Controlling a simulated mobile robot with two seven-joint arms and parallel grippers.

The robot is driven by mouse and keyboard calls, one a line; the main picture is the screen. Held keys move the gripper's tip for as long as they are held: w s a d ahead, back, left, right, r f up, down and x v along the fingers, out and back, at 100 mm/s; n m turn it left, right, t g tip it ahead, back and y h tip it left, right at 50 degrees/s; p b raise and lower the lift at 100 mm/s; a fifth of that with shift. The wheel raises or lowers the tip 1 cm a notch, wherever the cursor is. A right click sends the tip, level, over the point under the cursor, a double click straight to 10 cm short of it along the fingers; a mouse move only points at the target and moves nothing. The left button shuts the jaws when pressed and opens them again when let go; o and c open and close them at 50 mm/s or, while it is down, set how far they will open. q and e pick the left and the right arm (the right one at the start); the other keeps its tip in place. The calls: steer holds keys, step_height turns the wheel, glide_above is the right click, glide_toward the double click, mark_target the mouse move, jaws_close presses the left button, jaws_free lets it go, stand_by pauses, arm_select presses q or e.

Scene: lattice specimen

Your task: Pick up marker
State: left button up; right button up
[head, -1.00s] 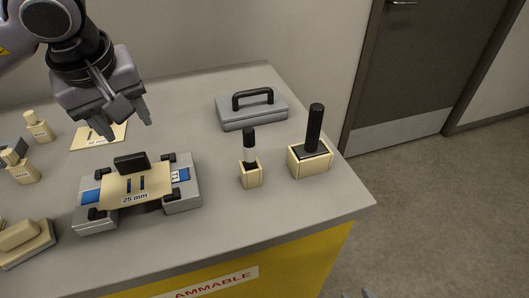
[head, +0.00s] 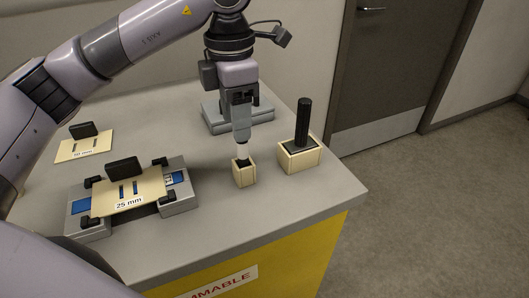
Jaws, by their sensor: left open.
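The marker (head: 243,151) stands upright in a small cream block holder (head: 244,175). Its white body shows just above the block, with a dark part at the block's opening. My left gripper (head: 242,133) points down right over the marker, its fingers at the marker's upper part. The gripper is open. The marker's black top is hidden behind the fingers, and I cannot tell whether they touch it. My right gripper is not in view.
A tall black-handled tool (head: 303,122) stands in a cream box (head: 299,156) close to the right. A grey block (head: 212,119) is behind the gripper. A fixture (head: 179,200) holds a 25 mm plate (head: 140,189) at left. Another plate (head: 73,151) lies behind it.

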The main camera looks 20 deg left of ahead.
mark_target(243, 148)
arm_select(q)
steer(key=shift+d+f, duration=0.15)
steer(key=shift+f, duration=0.4)
steer(key=f, duration=0.6)
steer(key=shift+w+d+p, duration=0.1)
steer(key=shift+w+p, duration=0.1)
steer(key=shift+p, duration=0.15)
steer(key=shift+c, duration=0.3)
jaws_close()
